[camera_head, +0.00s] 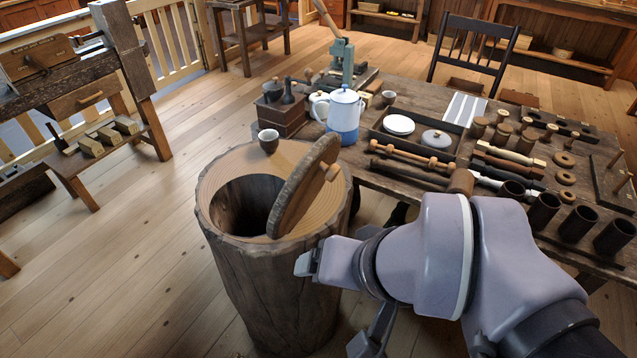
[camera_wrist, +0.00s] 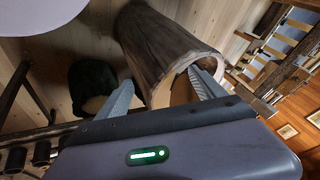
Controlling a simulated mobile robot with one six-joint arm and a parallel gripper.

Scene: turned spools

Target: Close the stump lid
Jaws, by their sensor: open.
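The stump (camera_head: 275,285) is a hollow, bark-sided log standing on the floor, its dark cavity showing at the top. Its lid (camera_head: 305,185) is a round wooden disc with bark edging and a small knob (camera_head: 332,172). The lid stands steeply tilted at the right side of the opening, so the stump is open. My gripper (camera_head: 338,300) is open and empty, in front of the stump's right side and below the lid. In the wrist view, my open gripper (camera_wrist: 160,76) has the stump (camera_wrist: 165,45) beyond its fingers. I cannot tell whether a finger touches the bark.
A worktable (camera_head: 400,180) close behind and right holds a kettle (camera_head: 343,112), plates, mallets, spools and dark cups. A workbench (camera_head: 70,95) stands at the left. The floor left of the stump is clear.

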